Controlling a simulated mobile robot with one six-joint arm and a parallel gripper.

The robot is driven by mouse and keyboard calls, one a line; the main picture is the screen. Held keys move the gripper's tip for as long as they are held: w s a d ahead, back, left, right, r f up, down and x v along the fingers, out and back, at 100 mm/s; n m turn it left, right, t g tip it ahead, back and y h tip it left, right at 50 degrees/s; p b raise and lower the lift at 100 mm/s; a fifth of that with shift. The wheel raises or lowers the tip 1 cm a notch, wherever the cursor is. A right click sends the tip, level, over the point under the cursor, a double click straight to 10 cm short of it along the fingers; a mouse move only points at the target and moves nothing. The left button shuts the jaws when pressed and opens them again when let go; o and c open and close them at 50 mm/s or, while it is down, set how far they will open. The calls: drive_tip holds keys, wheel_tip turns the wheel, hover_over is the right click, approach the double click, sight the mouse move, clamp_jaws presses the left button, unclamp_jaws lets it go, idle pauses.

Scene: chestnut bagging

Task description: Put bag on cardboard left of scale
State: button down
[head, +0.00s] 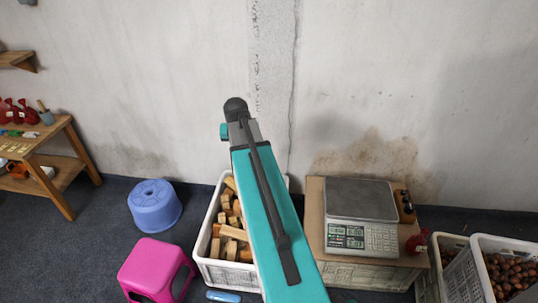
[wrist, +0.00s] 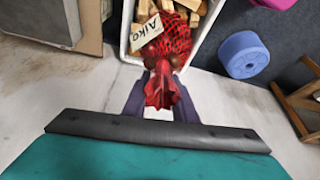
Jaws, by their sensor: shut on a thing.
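My gripper (wrist: 162,78) is shut on the gathered neck of a red net bag (wrist: 176,42) in the wrist view. The bag and the fingers do not show in the head view. The grey scale (head: 360,200) stands on a sheet of cardboard (head: 314,222) on top of a crate. The strip of cardboard left of the scale is bare in the head view. The scale also shows at the wrist view's upper left (wrist: 42,20).
A white crate of wood blocks (head: 212,222) stands left of the cardboard, partly behind my arm. A small red thing (head: 416,243) is at the scale's right. Chestnut crates (head: 480,270) are far right. Blue (head: 155,207) and pink (head: 155,270) stools stand left. A wall is behind.

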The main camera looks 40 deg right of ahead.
drive_tip(key=w+a+r+n+y, duration=0.1)
drive_tip(key=a+r, duration=0.3)
drive_tip(key=a, duration=0.7)
drive_tip(key=w+a+r+n+t+y, duration=0.1)
drive_tip(key=w+a+r+n, duration=0.2)
drive_tip(key=a, duration=0.9)
drive_tip(key=w+a+r+n+y, duration=0.1)
drive_tip(key=a+r+n, duration=0.3)
drive_tip(key=a+r, duration=0.3)
drive_tip(key=a, duration=0.4)
drive_tip(key=shift+w+a, duration=0.3)
drive_tip(key=shift+w, duration=0.1)
drive_tip(key=shift+r, duration=0.1)
